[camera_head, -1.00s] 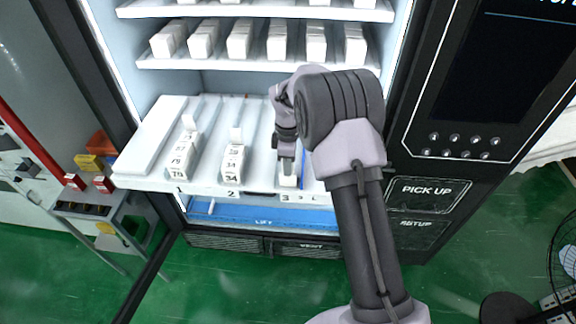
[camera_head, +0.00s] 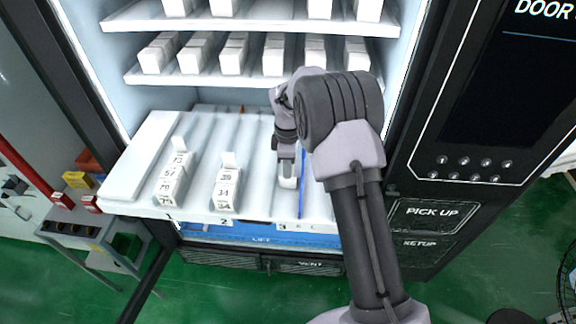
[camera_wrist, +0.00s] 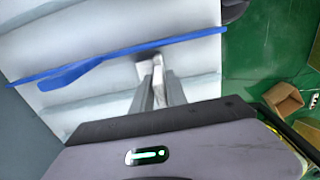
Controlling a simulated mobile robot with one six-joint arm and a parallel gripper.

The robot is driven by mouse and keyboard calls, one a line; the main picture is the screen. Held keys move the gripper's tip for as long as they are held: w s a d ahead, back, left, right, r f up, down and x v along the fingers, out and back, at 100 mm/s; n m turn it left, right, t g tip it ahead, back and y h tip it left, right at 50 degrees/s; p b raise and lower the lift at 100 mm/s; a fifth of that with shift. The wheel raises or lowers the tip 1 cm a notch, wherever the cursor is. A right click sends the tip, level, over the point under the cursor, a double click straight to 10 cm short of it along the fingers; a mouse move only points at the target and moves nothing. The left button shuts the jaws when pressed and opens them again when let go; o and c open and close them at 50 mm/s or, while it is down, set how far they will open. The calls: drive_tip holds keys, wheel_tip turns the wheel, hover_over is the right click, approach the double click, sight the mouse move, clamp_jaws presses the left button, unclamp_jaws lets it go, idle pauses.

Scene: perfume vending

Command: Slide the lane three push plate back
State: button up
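The shelf tray (camera_head: 120,208) is pulled out of the machine, with numbered lanes along its front edge. The white lane three push plate (camera_head: 288,183) stands in the third lane, set back from the front edge. My gripper (camera_head: 288,160) reaches down to it from above. In the wrist view, my gripper's fingers (camera_wrist: 158,80) are close together, with the small white push plate (camera_wrist: 160,64) at their tips. The fingers hide part of the plate. A blue strip (camera_wrist: 95,66) runs beside the fingers; it also shows right of the plate in the head view (camera_head: 301,192).
White boxes stand in lane one (camera_head: 172,180) and lane two (camera_head: 226,190), left of my gripper. A loaded shelf (camera_head: 200,76) is above the tray. The machine's dark control panel (camera_head: 470,130) is on the right. Lane three in front of the plate looks clear.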

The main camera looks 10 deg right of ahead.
drive_tip(key=shift+o, duration=1)
drive_tip(key=shift+w+d+f, duration=0.1)
drive_tip(key=shift+w, duration=0.05)
wheel_tip(320, 180, up, 18)
drive_tip(key=p, duration=0.1)
drive_tip(key=shift+f, duration=0.25)
